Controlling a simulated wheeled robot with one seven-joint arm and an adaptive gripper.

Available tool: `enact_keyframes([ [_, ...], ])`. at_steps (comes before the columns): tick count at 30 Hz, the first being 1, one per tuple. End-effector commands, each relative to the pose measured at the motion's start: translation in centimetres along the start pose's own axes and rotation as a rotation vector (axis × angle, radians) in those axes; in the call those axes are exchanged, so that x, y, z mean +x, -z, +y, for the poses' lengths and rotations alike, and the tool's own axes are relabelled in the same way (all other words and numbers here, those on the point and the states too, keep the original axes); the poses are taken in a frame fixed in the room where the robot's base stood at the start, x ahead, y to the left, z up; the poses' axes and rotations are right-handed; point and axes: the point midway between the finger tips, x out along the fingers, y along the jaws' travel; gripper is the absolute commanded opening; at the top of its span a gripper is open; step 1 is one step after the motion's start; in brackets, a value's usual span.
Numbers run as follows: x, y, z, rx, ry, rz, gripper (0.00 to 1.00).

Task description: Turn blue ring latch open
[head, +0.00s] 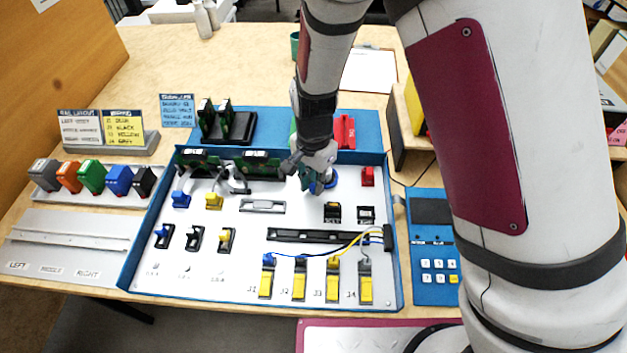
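The blue ring latch (332,179) sits on the white panel of the blue-framed analyser tray (250,289), toward its back right. Only part of the blue ring shows, because my gripper (310,178) covers its left side. My gripper points down at the latch, with the fingers at or just beside the ring. I cannot tell whether they touch it. The fingers are small and overlap the ring, so their opening is unclear. The latch's turned position is also hidden.
A red block (367,176) stands right of the latch, and black sockets (332,212) lie just in front. Yellow levers (299,285) line the tray's front. Green boards (255,165) stand at the back. A blue keypad unit (433,285) lies to the right.

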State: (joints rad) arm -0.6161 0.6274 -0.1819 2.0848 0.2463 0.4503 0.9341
Motion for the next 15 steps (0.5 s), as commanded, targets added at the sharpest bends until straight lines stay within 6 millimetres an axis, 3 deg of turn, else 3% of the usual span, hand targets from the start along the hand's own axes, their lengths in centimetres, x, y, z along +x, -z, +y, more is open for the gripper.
enact_keyframes([
  [15,-0.06,0.08,0.36,-0.077,0.002,0.000,0.00],
])
